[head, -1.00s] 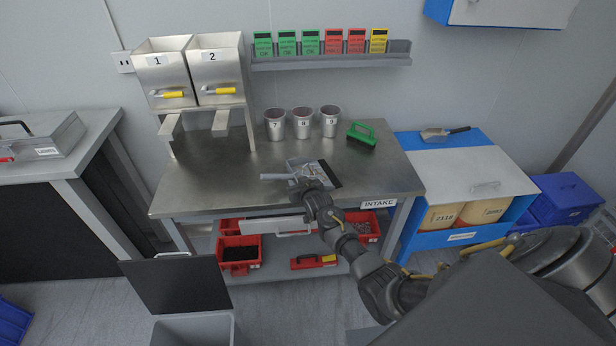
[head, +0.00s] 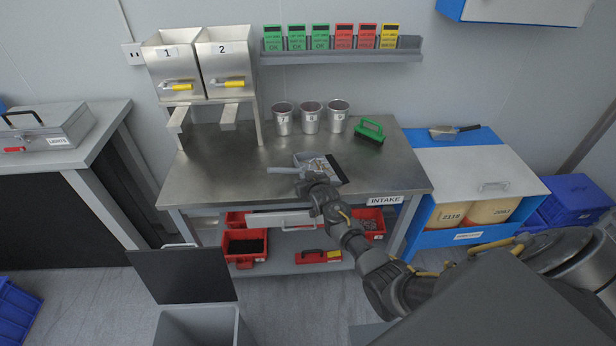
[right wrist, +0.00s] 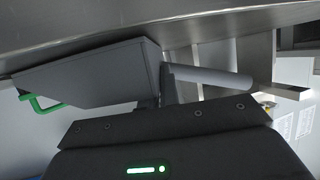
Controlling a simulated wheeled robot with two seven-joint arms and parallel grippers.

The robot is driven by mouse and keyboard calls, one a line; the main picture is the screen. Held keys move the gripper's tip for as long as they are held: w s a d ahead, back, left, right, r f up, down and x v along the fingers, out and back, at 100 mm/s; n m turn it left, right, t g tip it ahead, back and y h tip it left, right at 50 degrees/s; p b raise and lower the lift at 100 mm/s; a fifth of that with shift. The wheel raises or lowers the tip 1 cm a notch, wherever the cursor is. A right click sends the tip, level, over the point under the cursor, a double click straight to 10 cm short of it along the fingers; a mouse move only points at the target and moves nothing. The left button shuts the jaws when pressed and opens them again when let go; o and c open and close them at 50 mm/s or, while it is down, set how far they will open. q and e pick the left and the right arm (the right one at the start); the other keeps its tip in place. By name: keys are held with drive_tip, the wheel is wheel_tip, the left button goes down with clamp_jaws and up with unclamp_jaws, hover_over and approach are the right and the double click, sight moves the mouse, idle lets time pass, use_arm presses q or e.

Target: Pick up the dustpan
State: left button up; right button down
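The grey dustpan (head: 308,159) is over the middle of the steel table, near its front. Its handle (head: 283,170) points left and its right edge is dark. My right gripper (head: 312,181) is at the dustpan's near side, by the base of the handle. In the right wrist view the pan (right wrist: 95,72) and handle (right wrist: 212,76) lie just beyond the dark gripper body. The fingers are mostly hidden, so I cannot tell if they grip the handle. My left gripper is not in view.
Two numbered hoppers (head: 197,66) are at the back left. A scoop (head: 443,132) lies on the blue cabinet. An open bin (head: 200,325) stands in front.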

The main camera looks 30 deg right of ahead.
wheel_tip(320, 180, up, 3)
drive_tip(key=shift+r+b, duration=0.1)
drive_tip(key=shift+b, duration=0.55)
drive_tip(key=w+r+b+v, duration=0.1)
drive_tip(key=r+b+v, duration=0.1)
drive_tip(key=v, duration=1.4)
drive_tip(key=shift+a+r, duration=0.4)
drive_tip(key=shift+r, duration=0.3)
